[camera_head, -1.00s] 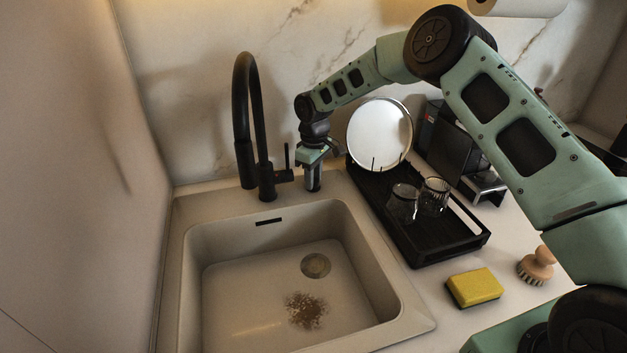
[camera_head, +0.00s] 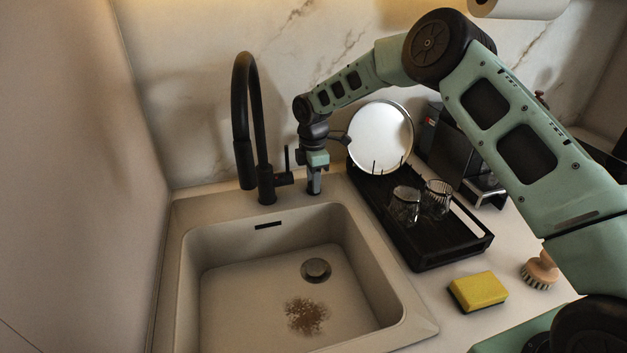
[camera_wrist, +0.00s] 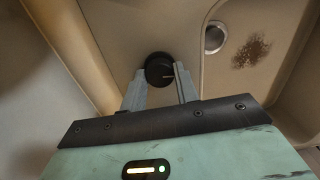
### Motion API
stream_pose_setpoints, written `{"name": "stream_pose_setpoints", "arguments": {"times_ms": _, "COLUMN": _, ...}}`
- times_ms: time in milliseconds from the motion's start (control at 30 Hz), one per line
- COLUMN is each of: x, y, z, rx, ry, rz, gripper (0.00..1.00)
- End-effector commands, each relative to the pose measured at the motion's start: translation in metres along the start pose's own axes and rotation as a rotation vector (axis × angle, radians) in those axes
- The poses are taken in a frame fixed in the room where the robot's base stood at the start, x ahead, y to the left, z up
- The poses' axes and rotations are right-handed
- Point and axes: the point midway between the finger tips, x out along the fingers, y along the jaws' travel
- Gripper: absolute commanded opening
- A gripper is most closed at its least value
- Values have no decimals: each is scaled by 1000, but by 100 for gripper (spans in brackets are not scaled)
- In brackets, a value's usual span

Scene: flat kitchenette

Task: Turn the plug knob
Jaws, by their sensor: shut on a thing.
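The plug knob (camera_wrist: 159,68) is a round black knob with a pale line mark on its face. It sits on the sink's rim, between my gripper's two fingers in the wrist view. My gripper (camera_wrist: 161,82) points down at the rim and is shut on the knob. In the head view my gripper (camera_head: 314,178) is right of the black faucet (camera_head: 256,130), and its fingers partly hide the knob. The drain plug (camera_head: 316,270) is a round metal disc on the sink floor, seemingly raised; the drain also shows in the wrist view (camera_wrist: 214,37).
The beige sink (camera_head: 240,290) has a brown stain (camera_head: 306,316) on its floor. A black dish rack (camera_head: 432,250) with a white plate (camera_head: 381,136) and glasses (camera_head: 405,204) stands right of my gripper. A yellow sponge (camera_head: 478,290) and a brush (camera_head: 540,270) lie on the counter.

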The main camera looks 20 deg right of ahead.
Motion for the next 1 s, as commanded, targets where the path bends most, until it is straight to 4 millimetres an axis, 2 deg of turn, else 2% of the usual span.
{"name": "stream_pose_setpoints", "arguments": {"times_ms": 300, "x": -1, "y": 0, "z": 0, "rx": -108, "ry": -2, "rz": 2, "gripper": 8}}
{"name": "stream_pose_setpoints", "arguments": {"times_ms": 800, "x": -1, "y": 1, "z": 0, "rx": -126, "ry": -3, "rz": 2, "gripper": 8}}
{"name": "stream_pose_setpoints", "arguments": {"times_ms": 833, "x": -1, "y": 1, "z": 0, "rx": -126, "ry": -3, "rz": 2, "gripper": 33}}
{"name": "stream_pose_setpoints", "arguments": {"times_ms": 867, "x": -1, "y": 1, "z": 0, "rx": -126, "ry": -3, "rz": 2, "gripper": 40}}
{"name": "stream_pose_setpoints", "arguments": {"times_ms": 1000, "x": -1, "y": 0, "z": 0, "rx": -125, "ry": -3, "rz": 2, "gripper": 40}}
